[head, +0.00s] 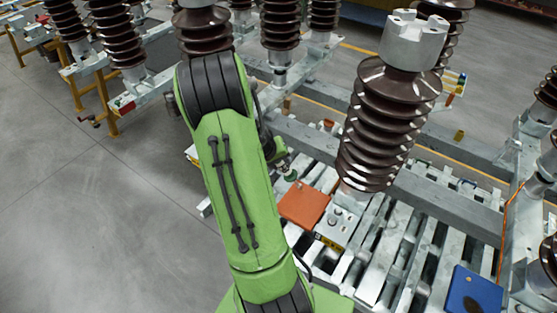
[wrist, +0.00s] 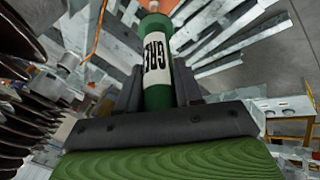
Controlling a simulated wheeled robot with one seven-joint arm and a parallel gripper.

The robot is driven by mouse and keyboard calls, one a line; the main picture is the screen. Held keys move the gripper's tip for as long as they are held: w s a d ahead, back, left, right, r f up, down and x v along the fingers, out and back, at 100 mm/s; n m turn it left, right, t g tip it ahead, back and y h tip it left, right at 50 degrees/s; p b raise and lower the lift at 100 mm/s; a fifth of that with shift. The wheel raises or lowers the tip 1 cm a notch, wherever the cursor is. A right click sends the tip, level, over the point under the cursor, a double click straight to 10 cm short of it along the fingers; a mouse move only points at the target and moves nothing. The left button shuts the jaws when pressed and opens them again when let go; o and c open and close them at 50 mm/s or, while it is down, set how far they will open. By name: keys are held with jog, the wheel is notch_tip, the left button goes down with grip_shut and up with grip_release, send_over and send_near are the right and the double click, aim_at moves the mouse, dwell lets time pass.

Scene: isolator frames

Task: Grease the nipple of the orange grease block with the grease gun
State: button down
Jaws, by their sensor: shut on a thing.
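The orange grease block (head: 303,204) lies on the grey slatted frame, just right of my green arm in the head view. The grease gun (wrist: 157,65) is a green cylinder with a white label of black letters. My gripper (wrist: 157,88) is shut around it, one dark finger on each side. The gun's pale tip end points to the top of the wrist view. In the head view a small green part of the gun (head: 290,175) shows close to the block's upper left corner; I cannot tell whether they touch. My arm hides most of my gripper there.
A tall brown ribbed insulator (head: 388,120) with a grey metal cap stands right behind the orange block. A blue block (head: 472,292) lies at the lower right. An orange cable (head: 508,220) hangs along the right frame. More insulators stand behind; grey floor (head: 90,210) is clear at left.

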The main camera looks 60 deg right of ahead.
jog(key=shift+s+d+f+b, duration=0.15)
jog(key=shift+s+f+b, duration=0.05)
jog(key=shift+f+b, duration=0.3)
jog(key=shift+s+d+f+b, duration=0.1)
jog(key=shift+s+f+b, duration=0.05)
jog(key=shift+f+b, duration=0.3)
dwell(0.6)
jog(key=shift+r, duration=0.1)
jog(key=shift+w+a+r+p, duration=0.2)
jog(key=shift+w+r+p, duration=0.1)
jog(key=shift+r+p, duration=0.4)
jog(key=shift+w+a+r+p, duration=0.25)
jog(key=shift+r+p, duration=0.25)
jog(key=shift+r, duration=0.3)
jog(key=shift+w+a+r+p, duration=0.15)
jog(key=shift+w+r+p, duration=0.15)
jog(key=shift+r+p, duration=0.4)
jog(key=shift+w, duration=0.1)
